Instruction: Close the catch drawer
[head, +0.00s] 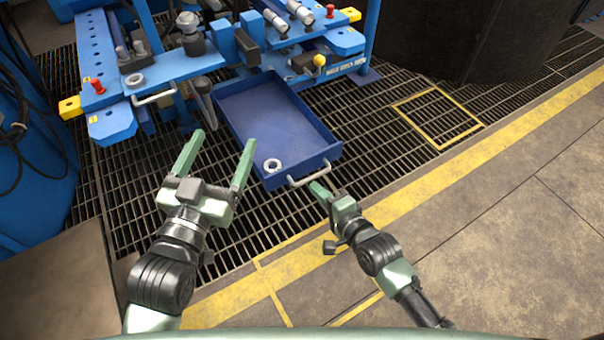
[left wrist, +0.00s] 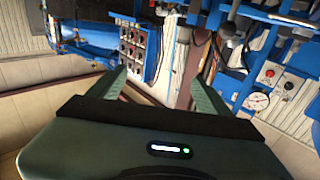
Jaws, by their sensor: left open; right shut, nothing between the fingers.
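The catch drawer (head: 275,122) is a blue open-topped tray pulled out from under the blue machine, over the grating. It has a pale bar handle (head: 309,174) on its front wall. A metal ring (head: 272,165) lies inside near the front left corner. My right gripper (head: 320,190) is shut and empty at the handle's front right side; I cannot tell if it touches. My left gripper (head: 217,158) is open and empty, left of the drawer's front left corner. In the left wrist view its fingers (left wrist: 160,88) are spread with nothing between them.
The blue machine (head: 170,66) stands behind, with another pale handle (head: 154,97), red knobs and a yellow ball knob (head: 319,60). A yellow-outlined square (head: 438,117) is on the grating at right. The floor in front is clear. A gauge panel (left wrist: 270,85) shows in the left wrist view.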

